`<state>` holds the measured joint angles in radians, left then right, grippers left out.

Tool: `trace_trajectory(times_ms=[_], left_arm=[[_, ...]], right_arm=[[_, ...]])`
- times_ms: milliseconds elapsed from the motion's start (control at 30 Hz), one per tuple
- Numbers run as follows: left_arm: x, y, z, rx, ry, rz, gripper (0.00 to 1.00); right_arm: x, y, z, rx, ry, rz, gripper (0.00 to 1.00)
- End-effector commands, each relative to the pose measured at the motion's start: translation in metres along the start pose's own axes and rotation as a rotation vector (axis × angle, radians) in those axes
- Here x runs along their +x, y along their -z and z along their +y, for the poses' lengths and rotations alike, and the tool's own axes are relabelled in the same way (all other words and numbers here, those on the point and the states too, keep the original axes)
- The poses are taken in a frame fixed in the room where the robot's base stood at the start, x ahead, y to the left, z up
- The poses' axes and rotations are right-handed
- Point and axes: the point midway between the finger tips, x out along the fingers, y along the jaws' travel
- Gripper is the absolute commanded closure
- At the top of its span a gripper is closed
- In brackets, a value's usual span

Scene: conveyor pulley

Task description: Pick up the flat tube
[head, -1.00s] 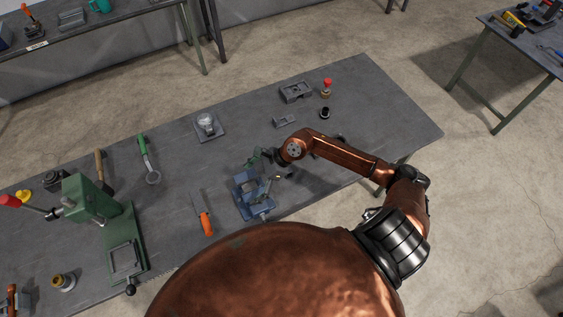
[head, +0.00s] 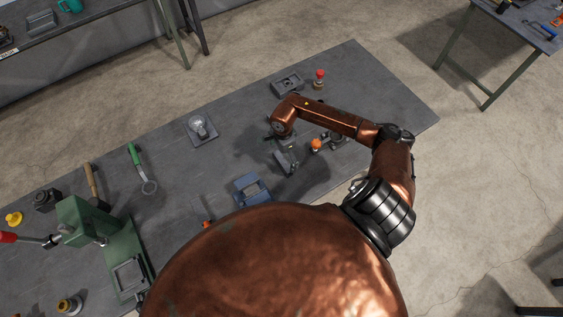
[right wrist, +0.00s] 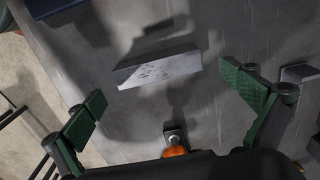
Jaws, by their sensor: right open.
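A pale grey, flat rectangular bar, seemingly the flat tube (right wrist: 158,66), lies ahead of my right gripper (right wrist: 166,92) in the right wrist view. Whether the bar lies flat or is raised is unclear. In the head view the right gripper (head: 280,142) hangs over the table beside a grey piece that looks like the same bar (head: 289,160). The gripper's fingers are mostly hidden there by the wrist. My left gripper is not seen.
A blue vise (head: 252,190) stands left of the bar. An orange-topped item (head: 315,146) is close on the right. A grey block (head: 287,83) and a red-topped item (head: 319,79) stand behind. A green press (head: 85,222) is at left. The table's right end is clear.

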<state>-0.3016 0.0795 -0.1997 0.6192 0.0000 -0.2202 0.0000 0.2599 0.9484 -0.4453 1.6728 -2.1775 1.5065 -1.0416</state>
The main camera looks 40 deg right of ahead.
Motion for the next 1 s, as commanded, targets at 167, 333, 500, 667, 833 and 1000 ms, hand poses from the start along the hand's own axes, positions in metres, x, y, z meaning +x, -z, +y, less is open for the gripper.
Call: trace_trajectory(times_ms=[167,333,500,667,833,1000], left_arm=[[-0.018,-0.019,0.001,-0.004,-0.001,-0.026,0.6],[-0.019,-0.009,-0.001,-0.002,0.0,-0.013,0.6],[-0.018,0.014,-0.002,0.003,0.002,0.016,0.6],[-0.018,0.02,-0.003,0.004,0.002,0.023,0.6],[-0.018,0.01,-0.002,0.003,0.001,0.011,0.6],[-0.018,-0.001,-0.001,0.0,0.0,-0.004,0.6]], right_arm=[[0.024,-0.004,0.006,0.003,-0.004,-0.005,0.0],[0.042,-0.004,0.004,0.001,-0.001,-0.002,0.0],[0.045,-0.004,0.003,-0.002,0.001,-0.002,0.0],[0.045,-0.004,0.003,-0.003,0.0,-0.002,0.06],[0.045,-0.004,0.003,-0.003,0.0,-0.002,0.17],[0.045,-0.004,0.003,-0.003,0.0,-0.002,0.29]])
